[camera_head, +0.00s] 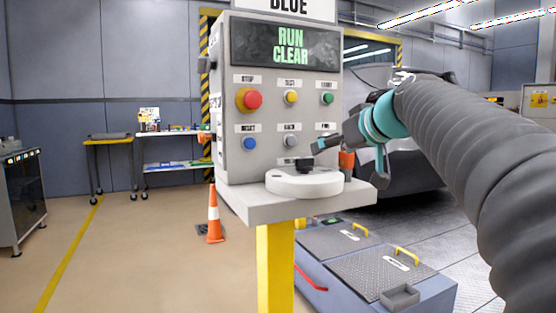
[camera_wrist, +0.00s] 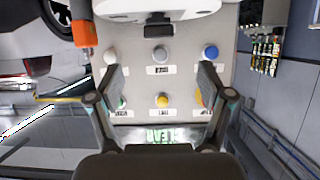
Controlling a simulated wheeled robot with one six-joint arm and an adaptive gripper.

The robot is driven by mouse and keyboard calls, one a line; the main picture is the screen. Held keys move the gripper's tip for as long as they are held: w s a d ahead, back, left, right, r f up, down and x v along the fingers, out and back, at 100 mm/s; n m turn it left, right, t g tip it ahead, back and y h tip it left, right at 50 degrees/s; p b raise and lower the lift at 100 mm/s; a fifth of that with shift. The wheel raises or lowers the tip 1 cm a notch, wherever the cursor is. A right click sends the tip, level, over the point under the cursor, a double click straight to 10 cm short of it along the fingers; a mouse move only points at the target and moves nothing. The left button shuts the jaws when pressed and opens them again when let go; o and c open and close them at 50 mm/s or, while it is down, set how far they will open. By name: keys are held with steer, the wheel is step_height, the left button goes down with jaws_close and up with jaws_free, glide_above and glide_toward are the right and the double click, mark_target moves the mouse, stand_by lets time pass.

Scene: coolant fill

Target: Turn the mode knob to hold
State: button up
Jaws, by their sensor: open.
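A grey control panel (camera_head: 240,160) stands on a ledge with a lit screen (camera_head: 285,45) reading "RUN CLEAR". A small black knob-like part (camera_head: 304,164) shows low on its face, above a white round piece (camera_head: 305,183). It also shows in the wrist view (camera_wrist: 158,25), top centre; its pointer setting is too small to read. I cannot be sure it is the mode knob. My gripper (camera_head: 352,159) is open and empty in front of the panel's right side. In the wrist view my gripper (camera_wrist: 160,77) has fingers spread either side of the button columns, apart from the black part.
A red stop button (camera_head: 252,99), yellow button (camera_head: 291,97), green button (camera_head: 327,98), blue button (camera_head: 250,144) and grey button (camera_head: 290,142) sit on the panel. An orange part (camera_head: 346,160) stands at its right. A cone (camera_head: 214,215) stands on the floor.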

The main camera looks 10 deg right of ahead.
steer(key=p, duration=0.2)
glide_toward(287, 171)
steer(key=w, duration=0.2)
steer(key=w+d, duration=0.1)
steer(key=w, duration=0.2)
steer(key=shift+w+d, duration=0.1)
steer(key=shift+w, duration=0.05)
jaws_close()
steer(key=shift+b, duration=0.3)
